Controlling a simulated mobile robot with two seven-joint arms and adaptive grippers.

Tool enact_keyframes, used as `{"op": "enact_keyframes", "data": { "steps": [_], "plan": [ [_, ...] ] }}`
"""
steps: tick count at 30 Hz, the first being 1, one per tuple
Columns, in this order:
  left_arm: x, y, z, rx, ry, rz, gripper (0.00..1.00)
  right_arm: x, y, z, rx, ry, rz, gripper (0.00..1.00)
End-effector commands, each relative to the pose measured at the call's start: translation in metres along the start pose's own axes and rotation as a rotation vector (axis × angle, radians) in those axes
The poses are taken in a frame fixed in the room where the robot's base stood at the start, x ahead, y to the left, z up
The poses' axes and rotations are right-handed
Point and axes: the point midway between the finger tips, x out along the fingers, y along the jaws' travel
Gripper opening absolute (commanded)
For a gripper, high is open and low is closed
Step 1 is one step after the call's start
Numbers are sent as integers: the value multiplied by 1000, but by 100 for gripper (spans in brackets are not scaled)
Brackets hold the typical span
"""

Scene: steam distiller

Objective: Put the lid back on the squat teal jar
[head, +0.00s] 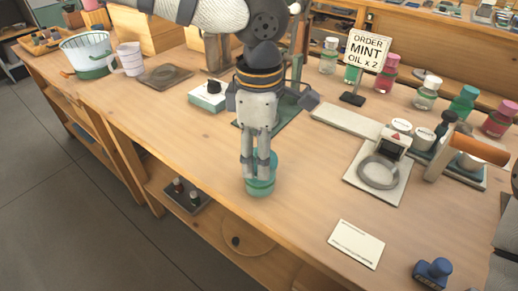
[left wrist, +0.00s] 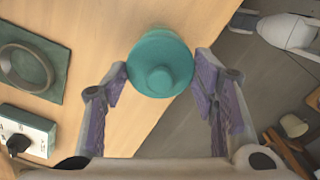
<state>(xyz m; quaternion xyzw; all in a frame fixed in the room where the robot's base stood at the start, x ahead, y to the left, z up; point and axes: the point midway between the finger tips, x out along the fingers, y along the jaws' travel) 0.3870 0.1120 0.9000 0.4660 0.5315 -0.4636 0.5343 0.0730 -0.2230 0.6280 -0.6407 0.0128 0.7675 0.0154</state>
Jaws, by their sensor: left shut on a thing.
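The squat teal jar (head: 262,187) stands near the front edge of the bench, below my left gripper (head: 256,176). The left gripper points down, its fingers partly hiding the jar's top. In the left wrist view the round teal lid (left wrist: 160,62) with its central knob sits between the two fingertips (left wrist: 160,73), which close on its sides. The lid covers most of the jar from above. I cannot tell whether it is seated on the rim or just above it. My right gripper is not in view.
A white card (head: 356,244) and a blue stamp-like object (head: 433,272) lie to the right. A pale plate with a grey ring (head: 378,172) and a white box with a black knob (head: 208,97) stand farther back. Bare bench surrounds the jar; its front edge is close.

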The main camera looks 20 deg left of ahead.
Motion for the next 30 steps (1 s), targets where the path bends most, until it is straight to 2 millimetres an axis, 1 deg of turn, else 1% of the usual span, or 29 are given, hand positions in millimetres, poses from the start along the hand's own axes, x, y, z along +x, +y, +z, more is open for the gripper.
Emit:
{"op": "enact_keyframes", "data": {
  "steps": [8, 17, 30],
  "plan": [
    [1, 0, 0, 0, 0, -1, 40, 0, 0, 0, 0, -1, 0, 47],
    [2, 0, 0, 0, 0, 1, 40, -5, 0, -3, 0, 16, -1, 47],
    [4, 0, 0, 0, 0, -1, 40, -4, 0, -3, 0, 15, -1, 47]
  ]
}}
